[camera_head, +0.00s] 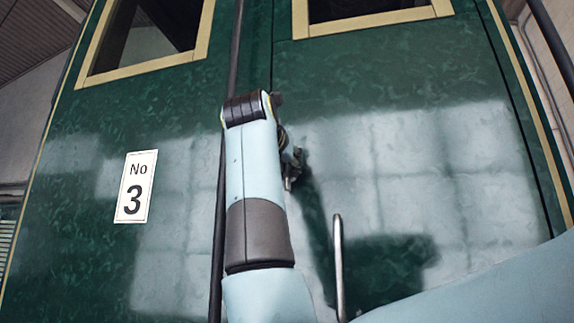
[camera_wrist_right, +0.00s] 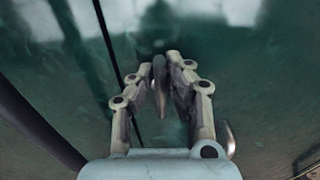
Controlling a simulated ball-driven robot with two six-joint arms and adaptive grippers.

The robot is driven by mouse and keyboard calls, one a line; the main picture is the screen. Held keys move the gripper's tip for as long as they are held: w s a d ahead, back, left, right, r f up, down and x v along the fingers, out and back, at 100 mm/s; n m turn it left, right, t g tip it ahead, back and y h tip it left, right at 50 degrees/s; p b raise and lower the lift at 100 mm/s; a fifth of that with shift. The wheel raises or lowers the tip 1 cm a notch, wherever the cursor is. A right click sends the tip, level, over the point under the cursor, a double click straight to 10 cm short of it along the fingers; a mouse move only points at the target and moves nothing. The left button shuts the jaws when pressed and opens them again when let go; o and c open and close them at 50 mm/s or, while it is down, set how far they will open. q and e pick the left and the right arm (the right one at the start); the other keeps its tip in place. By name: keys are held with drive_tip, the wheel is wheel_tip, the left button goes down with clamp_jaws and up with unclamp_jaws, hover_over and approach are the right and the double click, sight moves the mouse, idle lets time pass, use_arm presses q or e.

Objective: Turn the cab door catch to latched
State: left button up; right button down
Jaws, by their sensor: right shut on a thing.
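The cab door (camera_head: 420,150) is dark green with a cream-framed window, and it fills the right part of the head view. The door catch (camera_wrist_right: 159,88) is a small dark lever in the right wrist view, between my two fingers. My right gripper (camera_wrist_right: 161,75) is shut on it, with a finger on each side. In the head view my right gripper (camera_head: 292,167) shows small and dark against the door, partly hidden behind my pale blue forearm. There I cannot separate the catch from the fingers. My left gripper is in neither view.
A silver upright handle (camera_head: 338,265) stands on the door to the lower right of my gripper. A dark vertical rail (camera_head: 234,50) runs left of the door. A white "No 3" plate (camera_head: 136,187) is on the left panel.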

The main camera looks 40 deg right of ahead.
drive_tip(key=shift+f+m, duration=0.1)
drive_tip(key=shift+m, duration=0.2)
drive_tip(key=shift+s+d+f+m+b, duration=0.25)
drive_tip(key=shift+m+b, duration=1.05)
drive_tip(key=shift+m, duration=1.45)
drive_tip(key=shift+s+d+f+m+b, duration=0.3)
drive_tip(key=shift+m+b, duration=1.05)
drive_tip(key=shift+m, duration=1.45)
drive_tip(key=shift+s+d+f+m+b, duration=0.1)
drive_tip(key=shift+f+m+b, duration=0.25)
drive_tip(key=shift+m+b, duration=1.7)
drive_tip(key=shift+a+m+p, duration=0.1)
drive_tip(key=shift+m+p, duration=0.6)
drive_tip(key=shift+m, duration=0.2)
drive_tip(key=c, duration=1.3)
unclamp_jaws()
drive_tip(key=shift+c, duration=0.2)
